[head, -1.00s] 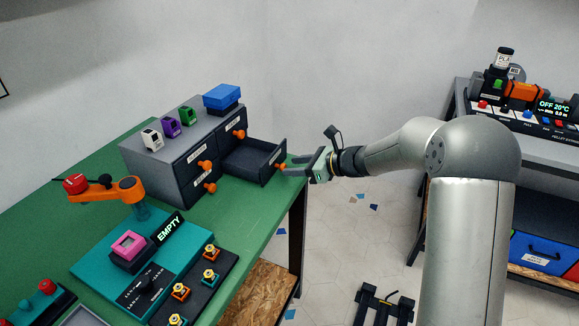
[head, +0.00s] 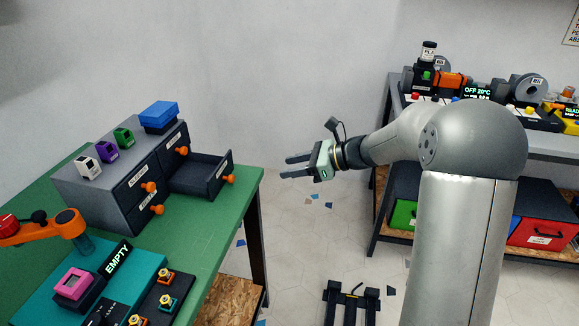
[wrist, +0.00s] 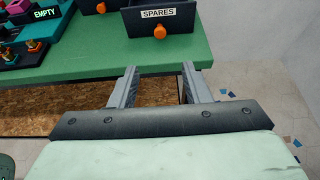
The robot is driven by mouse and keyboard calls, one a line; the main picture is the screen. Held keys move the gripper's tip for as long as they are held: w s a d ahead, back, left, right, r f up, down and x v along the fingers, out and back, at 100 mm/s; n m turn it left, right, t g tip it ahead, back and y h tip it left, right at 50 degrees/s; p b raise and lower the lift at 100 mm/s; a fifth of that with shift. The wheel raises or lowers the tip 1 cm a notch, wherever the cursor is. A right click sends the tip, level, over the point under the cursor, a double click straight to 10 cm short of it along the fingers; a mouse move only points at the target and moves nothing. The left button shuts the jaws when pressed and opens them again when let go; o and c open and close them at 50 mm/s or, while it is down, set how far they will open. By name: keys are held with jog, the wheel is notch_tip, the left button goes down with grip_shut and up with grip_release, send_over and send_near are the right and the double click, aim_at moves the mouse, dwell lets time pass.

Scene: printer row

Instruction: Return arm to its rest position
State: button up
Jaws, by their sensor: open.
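My gripper (head: 298,165) is open and empty. In the head view it hangs over the floor to the right of the green table (head: 215,240), its fingers pointing left. It is apart from the open drawer (head: 210,188) of the grey cabinet (head: 88,200). In the wrist view my gripper (wrist: 160,80) shows two spread fingers with nothing between them. Ahead of them are the green table's edge (wrist: 90,71) and the open drawer labelled SPARES (wrist: 187,24) with its orange knob (wrist: 159,32).
A blue box (head: 158,115) and several small coloured pieces stand on the cabinet. A teal station reading EMPTY (head: 118,255) is at the table's front. A second bench (head: 391,100) with machines stands at the right. A black frame (head: 350,300) stands on the floor. The floor between is mostly clear.

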jog(key=s+r+n+g+h+p, duration=0.2)
jog(key=s+n+g+h+p, duration=0.3)
jog(key=s+n, duration=1)
jog(key=s+d+n+h+p, duration=0.1)
jog(key=s+d+n+h, duration=0.2)
jog(key=s, duration=0.6)
jog(key=s+d+n+t+h, duration=0.1)
jog(key=s+d+n+h, duration=0.2)
jog(key=s+d, duration=0.3)
jog(key=s+h, duration=0.1)
jog(key=s, duration=0.2)
jog(key=shift+f+n+t+h+p, duration=0.3)
jog(key=shift+f+h+p, duration=0.05)
jog(key=shift+f+h, duration=0.05)
